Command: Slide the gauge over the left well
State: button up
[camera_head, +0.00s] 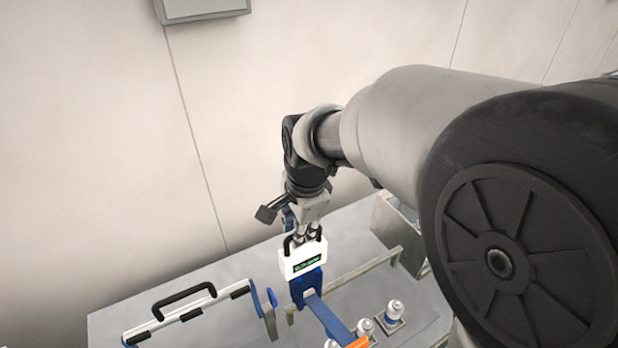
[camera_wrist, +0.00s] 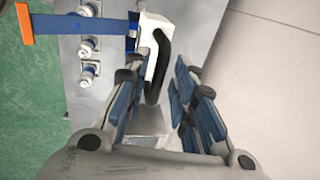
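The gauge (camera_head: 300,262) is a white box with a green display and a black handle on top. It sits on a blue bracket (camera_head: 305,287) joined to a blue bar with an orange end. In the wrist view its white body (camera_wrist: 155,35) and black handle (camera_wrist: 160,62) show at the top. My gripper (camera_head: 306,233) is just above the handle. In the wrist view its blue-padded fingers (camera_wrist: 158,95) stand apart on either side of the handle, with gaps visible. Several white-topped wells or cans (camera_head: 395,310) stand in a row, also in the wrist view (camera_wrist: 88,45); which is the left well is unclear.
The wall (camera_head: 90,150) is close behind the table.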

jog(key=shift+o, duration=0.3)
jog(key=shift+w+d, duration=0.1)
jog(key=shift+d, duration=0.1)
notch_tip(320, 180, up, 12)
jog(key=s+d, duration=0.1)
jog(key=s, duration=0.1)
jog(key=shift+d, duration=0.15)
jog(key=shift+f, duration=0.15)
jog(key=s+d+f+n+t+h+b, duration=0.1)
jog(key=s+d+f+n+t+b, duration=0.1)
jog(key=s+d+f+n+b, duration=0.9)
jog(key=s+d+f+b, duration=0.5)
jog(key=s+d+f, duration=0.2)
jog(key=f, duration=0.2)
jog(key=shift+s+t, duration=0.15)
jog(key=shift+t, duration=0.25)
